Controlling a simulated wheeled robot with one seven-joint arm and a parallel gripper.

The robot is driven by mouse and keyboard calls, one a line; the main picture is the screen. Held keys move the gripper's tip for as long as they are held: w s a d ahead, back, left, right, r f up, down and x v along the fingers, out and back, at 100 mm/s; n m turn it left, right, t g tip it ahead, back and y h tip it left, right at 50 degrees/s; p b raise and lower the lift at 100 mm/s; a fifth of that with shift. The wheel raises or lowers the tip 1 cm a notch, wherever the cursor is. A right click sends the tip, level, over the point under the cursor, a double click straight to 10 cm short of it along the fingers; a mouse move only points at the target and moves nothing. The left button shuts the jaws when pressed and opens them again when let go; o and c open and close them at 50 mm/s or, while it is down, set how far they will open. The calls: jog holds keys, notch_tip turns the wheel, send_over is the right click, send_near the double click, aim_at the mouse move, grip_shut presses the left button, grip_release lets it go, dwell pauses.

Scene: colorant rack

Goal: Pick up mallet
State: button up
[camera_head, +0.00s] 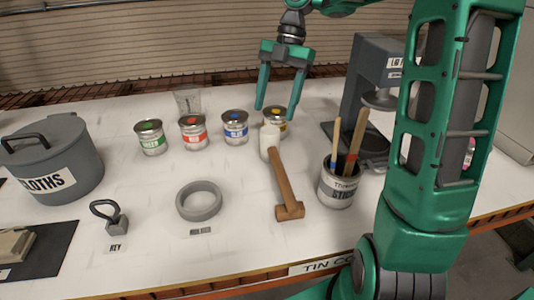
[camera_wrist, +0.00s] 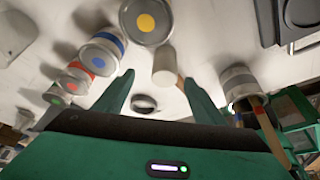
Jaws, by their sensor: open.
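The mallet (camera_head: 283,180) is brown wood and lies on the white table, its block-shaped head toward the front edge and its handle running back. A white cylinder (camera_head: 270,141) stands at the handle's far end; I cannot tell whether they touch. My gripper (camera_head: 275,112) is open and empty, fingers pointing down, above and behind the handle's far end. In the wrist view, the white cylinder (camera_wrist: 165,66) shows between the fingertips of my gripper (camera_wrist: 159,78), and only a brown strip of the mallet (camera_wrist: 180,83) shows beside it.
Several paint tins, including a blue one (camera_head: 235,127), stand in a row behind. A tin of stir sticks (camera_head: 338,187) stands close right of the mallet, near a grey machine (camera_head: 372,80). A grey ring (camera_head: 198,201), key weight (camera_head: 116,219) and cloths pot (camera_head: 70,150) are left.

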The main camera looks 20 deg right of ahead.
aim_at(271, 126)
jog(key=x, duration=0.4)
jog(key=shift+s+f, duration=0.15)
jog(key=shift+f, duration=0.2)
jog(key=shift+d+x, duration=0.2)
jog(key=shift+x, duration=1.3)
jog(key=shift+d+x, duration=0.15)
jog(key=shift+x, duration=1.35)
jog(key=shift+s, duration=0.1)
jog(key=c, duration=1.3)
